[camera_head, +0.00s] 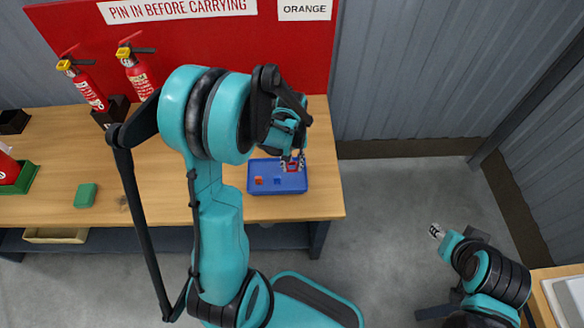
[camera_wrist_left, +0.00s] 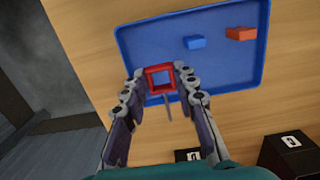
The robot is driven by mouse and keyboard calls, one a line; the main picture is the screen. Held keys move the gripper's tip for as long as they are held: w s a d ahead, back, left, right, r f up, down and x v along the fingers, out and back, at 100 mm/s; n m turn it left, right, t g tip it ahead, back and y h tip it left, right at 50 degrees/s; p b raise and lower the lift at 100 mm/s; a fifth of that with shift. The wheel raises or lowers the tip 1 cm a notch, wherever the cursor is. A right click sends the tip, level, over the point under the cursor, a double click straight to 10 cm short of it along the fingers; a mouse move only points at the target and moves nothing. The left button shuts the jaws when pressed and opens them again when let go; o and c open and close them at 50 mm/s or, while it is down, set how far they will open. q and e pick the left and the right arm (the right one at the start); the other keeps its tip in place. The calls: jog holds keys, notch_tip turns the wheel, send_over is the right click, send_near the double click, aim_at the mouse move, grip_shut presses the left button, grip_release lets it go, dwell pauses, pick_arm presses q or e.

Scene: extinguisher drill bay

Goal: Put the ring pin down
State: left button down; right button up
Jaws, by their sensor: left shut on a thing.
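The ring pin has a red square ring (camera_wrist_left: 160,78) and a thin grey pin pointing down in the left wrist view. My left gripper (camera_wrist_left: 160,76) is shut on the ring, with one finger on each side. The ring lies over the near edge of the blue tray (camera_wrist_left: 225,62) in that view; I cannot tell its height above it. In the head view the red ring (camera_head: 292,167) shows at my left fingertips over the tray's upper right part. My right gripper (camera_head: 437,230) is at lower right over the floor, too small to tell open or shut.
A blue piece (camera_wrist_left: 195,42) and an orange piece (camera_wrist_left: 241,33) lie in the tray. Dark boxes (camera_wrist_left: 291,155) stand near the gripper. On the wooden bench (camera_head: 325,190) are a green block (camera_head: 85,195) and red extinguishers (camera_head: 138,75). Bench between block and tray is partly hidden by my arm.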

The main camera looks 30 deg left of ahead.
pick_arm(q)
jog(key=shift+f, duration=0.8)
jog(key=shift+f+b, duration=0.6)
jog(key=shift+b, duration=0.15)
jog(key=c, duration=1.2)
grip_release()
jog(key=shift+r, duration=0.1)
